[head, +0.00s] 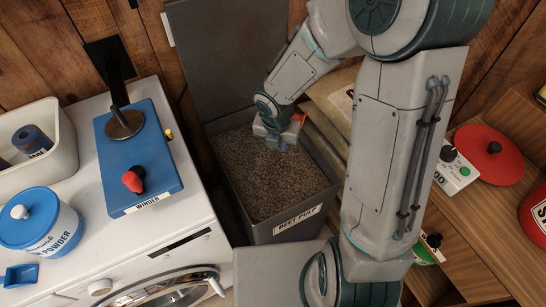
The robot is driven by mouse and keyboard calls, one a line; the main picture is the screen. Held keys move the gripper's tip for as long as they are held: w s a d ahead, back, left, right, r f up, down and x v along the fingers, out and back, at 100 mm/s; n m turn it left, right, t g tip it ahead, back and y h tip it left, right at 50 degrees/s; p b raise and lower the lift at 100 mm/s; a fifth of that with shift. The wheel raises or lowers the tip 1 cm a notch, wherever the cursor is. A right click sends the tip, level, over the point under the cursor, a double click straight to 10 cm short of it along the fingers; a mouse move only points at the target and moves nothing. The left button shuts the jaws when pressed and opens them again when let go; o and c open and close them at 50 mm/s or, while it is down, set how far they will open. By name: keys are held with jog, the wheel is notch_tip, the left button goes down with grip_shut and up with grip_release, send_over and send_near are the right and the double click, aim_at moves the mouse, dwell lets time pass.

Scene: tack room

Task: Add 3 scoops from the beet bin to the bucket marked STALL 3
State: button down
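The beet bin (285,230) is a grey open bin labelled BEET PULP, filled with brown pellets (265,175). Its dark lid stands raised behind it. My gripper (278,146) points down over the back part of the bin, at or just above the pellets. A small orange-red piece (298,118) shows beside the gripper; I cannot tell whether it is held. The fingers are too small to judge. No bucket with a readable STALL 3 mark shows.
A white washer at left carries a blue winder (140,155), a blue powder tub (40,222), a small blue scoop (20,275) and a white basin (50,155). Right, a wooden shelf holds a red disc (490,155) and a cut-off red container (536,222). Sacks stand behind my arm.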

notch_tip(320, 180, down, 22)
jog(key=a+n+g+b, duration=0.25)
jog(key=n+b, duration=0.25)
jog(key=b, duration=1.3)
jog(key=w+f+b, duration=0.1)
jog(key=w+b, duration=0.4)
jog(key=w, duration=0.1)
notch_tip(320, 180, up, 15)
jog(key=s+t+p, duration=0.2)
jog(key=t+p, duration=0.4)
jog(key=p, duration=0.1)
jog(key=shift+s+d+r+y, duration=0.15)
jog(key=shift+s+d+y, duration=0.25)
dwell(0.4)
